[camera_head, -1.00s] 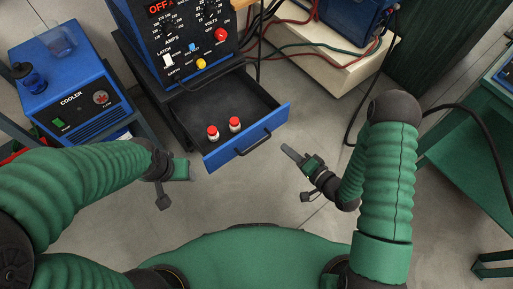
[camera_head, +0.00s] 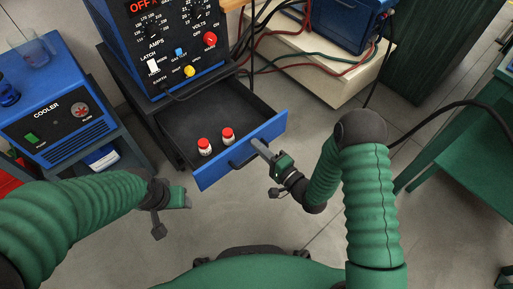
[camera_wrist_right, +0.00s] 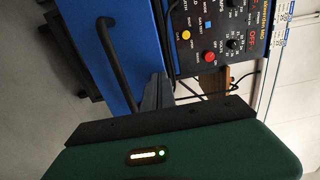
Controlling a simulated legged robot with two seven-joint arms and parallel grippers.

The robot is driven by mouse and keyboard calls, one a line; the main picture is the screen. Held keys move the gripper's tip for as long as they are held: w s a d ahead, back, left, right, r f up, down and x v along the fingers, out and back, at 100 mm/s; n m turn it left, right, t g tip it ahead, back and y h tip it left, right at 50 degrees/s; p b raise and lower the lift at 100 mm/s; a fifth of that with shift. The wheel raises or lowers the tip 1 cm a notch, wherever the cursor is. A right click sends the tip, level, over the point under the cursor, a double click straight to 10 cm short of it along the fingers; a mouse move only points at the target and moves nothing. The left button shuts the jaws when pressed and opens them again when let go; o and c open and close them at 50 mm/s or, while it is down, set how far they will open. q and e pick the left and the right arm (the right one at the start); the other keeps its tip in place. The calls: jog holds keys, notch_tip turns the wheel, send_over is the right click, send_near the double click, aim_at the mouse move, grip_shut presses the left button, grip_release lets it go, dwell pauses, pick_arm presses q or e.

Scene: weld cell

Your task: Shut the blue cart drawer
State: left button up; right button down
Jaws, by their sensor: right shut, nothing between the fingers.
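The blue cart drawer (camera_head: 213,171) is pulled out below the welder panel. Its dark tray holds two small red-capped containers, one on the left (camera_head: 205,147) and one on the right (camera_head: 228,136). A black bar handle (camera_head: 250,152) runs along the blue front; it also shows in the right wrist view (camera_wrist_right: 120,62). My right gripper (camera_head: 259,146) is shut and empty, its tip close to the drawer front near the handle's right end. I cannot tell whether it touches. My left gripper (camera_head: 187,197) is left of and below the drawer front, apart from it; its jaw state is unclear.
The welder panel (camera_head: 172,45) stands above the drawer. A blue cooler (camera_head: 55,118) is at the left. A cream bench (camera_head: 310,75) with red and green cables is behind right. A green table (camera_head: 465,150) is at the far right. Grey floor lies before the drawer.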

pick_arm(q)
jog(key=shift+f, duration=0.2)
pick_arm(e)
jog(key=shift+w+a, duration=0.3)
jog(key=shift+w, duration=0.1)
